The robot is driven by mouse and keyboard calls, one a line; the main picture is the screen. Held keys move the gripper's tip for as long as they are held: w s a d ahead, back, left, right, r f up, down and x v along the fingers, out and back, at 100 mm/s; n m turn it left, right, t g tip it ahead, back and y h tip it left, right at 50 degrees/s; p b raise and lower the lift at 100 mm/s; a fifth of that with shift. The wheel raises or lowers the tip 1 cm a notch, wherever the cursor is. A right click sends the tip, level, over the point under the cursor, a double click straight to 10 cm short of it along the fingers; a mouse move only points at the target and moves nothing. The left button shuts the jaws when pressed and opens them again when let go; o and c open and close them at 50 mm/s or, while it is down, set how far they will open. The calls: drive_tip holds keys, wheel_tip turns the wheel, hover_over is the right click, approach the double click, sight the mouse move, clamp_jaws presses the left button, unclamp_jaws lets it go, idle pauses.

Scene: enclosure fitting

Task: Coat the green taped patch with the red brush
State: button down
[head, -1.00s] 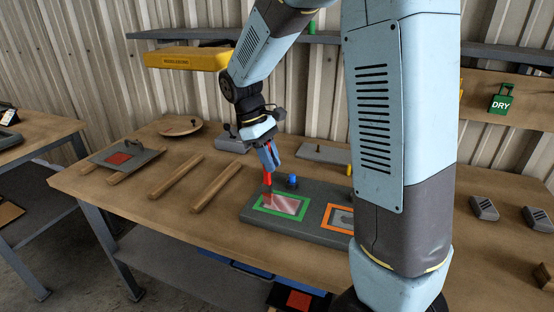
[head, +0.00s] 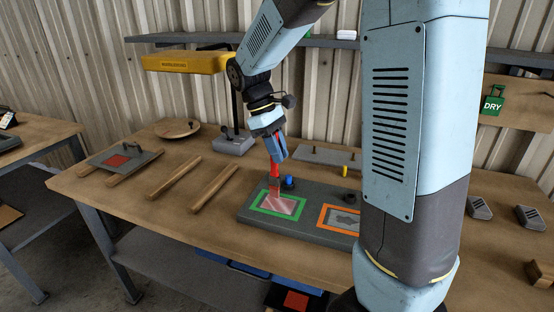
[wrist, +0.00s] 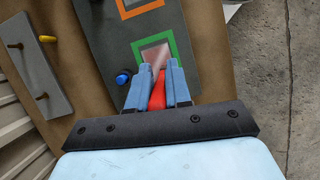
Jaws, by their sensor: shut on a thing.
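The green taped patch (head: 262,209) lies on the left part of a dark grey panel (head: 300,231) on the bench. The surface inside the green border looks pinkish-red and glossy. My gripper (head: 275,154) is shut on the red brush (head: 274,171), above the patch's back edge. The brush points down, and its tip is over or on the patch; contact is unclear. In the wrist view, the blue fingers of my gripper (wrist: 158,88) hold the red handle (wrist: 158,97), and the bristles overlap the green taped patch (wrist: 173,42).
An orange taped patch (head: 324,216) with a grey blotch is beside the green one. A blue knob (head: 289,182) stands behind the green patch. Wooden rails (head: 214,186) lie to the left, with a red-marked plate (head: 118,160) beyond. A yellow lamp (head: 186,60) overhangs the back.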

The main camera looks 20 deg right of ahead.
sight(277, 132)
drive_tip(key=shift+r, duration=2.15)
